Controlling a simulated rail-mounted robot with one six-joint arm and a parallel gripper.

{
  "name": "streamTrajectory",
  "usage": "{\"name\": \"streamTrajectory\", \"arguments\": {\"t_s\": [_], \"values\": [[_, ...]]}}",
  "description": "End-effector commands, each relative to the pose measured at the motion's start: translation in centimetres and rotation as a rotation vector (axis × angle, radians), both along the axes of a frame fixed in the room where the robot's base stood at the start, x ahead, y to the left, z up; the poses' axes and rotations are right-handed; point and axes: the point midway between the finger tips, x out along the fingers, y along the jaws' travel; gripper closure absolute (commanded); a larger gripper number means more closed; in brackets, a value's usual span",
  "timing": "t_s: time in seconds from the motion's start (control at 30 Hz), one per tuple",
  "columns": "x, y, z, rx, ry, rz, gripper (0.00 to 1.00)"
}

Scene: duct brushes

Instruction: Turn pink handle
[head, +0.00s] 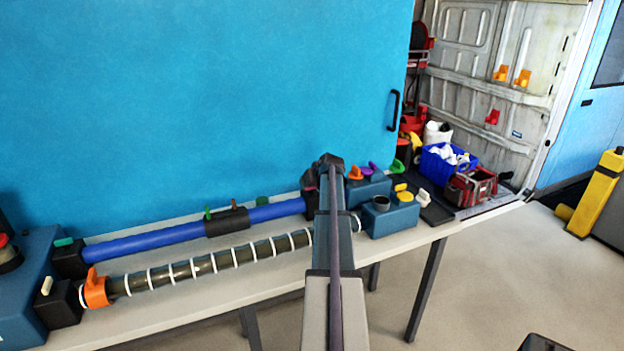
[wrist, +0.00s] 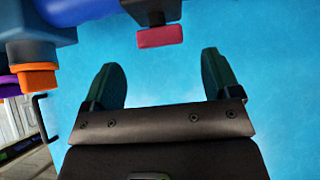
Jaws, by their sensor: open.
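The pink handle (wrist: 160,37) shows in the wrist view as a flat bar on a short dark stem, at the top centre. My gripper (wrist: 162,60) is open and empty. Its two dark green fingers are spread wider than the handle, one to each side and lower in the picture, with a gap between them and the handle. I cannot make out the pink handle clearly there.
An orange handle (head: 354,173) and a purple handle (head: 373,168) stand on blue boxes just right of my arm. A blue duct (head: 150,243) and a ringed dark duct (head: 205,265) lie to the left. A blue wall (head: 200,90) rises close behind the bench.

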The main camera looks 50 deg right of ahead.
Motion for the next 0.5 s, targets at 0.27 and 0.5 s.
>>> {"name": "streamTrajectory", "arguments": {"t_s": [0.27,0.5], "values": [[-3.6,2.2,4.6,0.001,0.001,0.000,0.17],[-3.7,2.2,4.3,0.001,0.001,0.000,0.17]]}}
